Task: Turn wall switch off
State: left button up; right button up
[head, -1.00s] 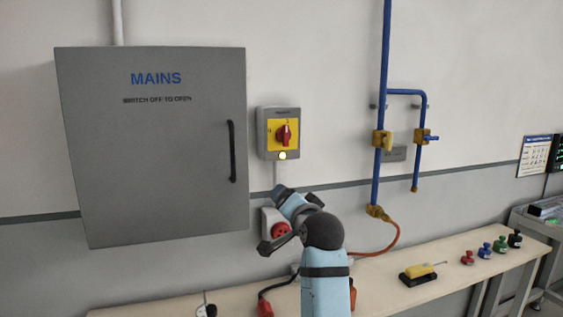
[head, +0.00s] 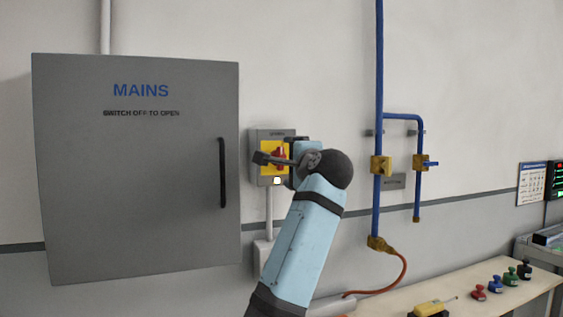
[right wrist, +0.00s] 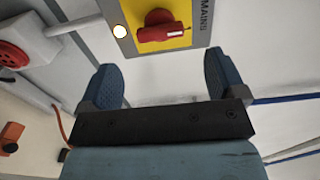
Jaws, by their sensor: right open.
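The wall switch (head: 257,170) is a grey box with a yellow plate and a red rotary knob (head: 279,158). In the right wrist view the knob (right wrist: 160,30) shows whole, its bar pointing toward the box's lettering, so upright on the wall. A small lamp (right wrist: 120,31) on the box is lit. My right gripper (right wrist: 163,78) is open and empty, its blue fingers spread wide, with the knob beyond the tips and apart from them. My left gripper is out of view.
A grey MAINS cabinet (head: 140,200) with a black handle (head: 222,172) stands close left of the switch. Blue pipes (head: 379,90) with yellow valves run up the wall to the right. A bench (head: 460,290) with several small items is below. A red socket (right wrist: 14,54) is under the switch.

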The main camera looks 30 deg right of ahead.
jog(key=x, duration=0.7)
jog(key=shift+w, duration=0.1)
jog(key=c, duration=0.9)
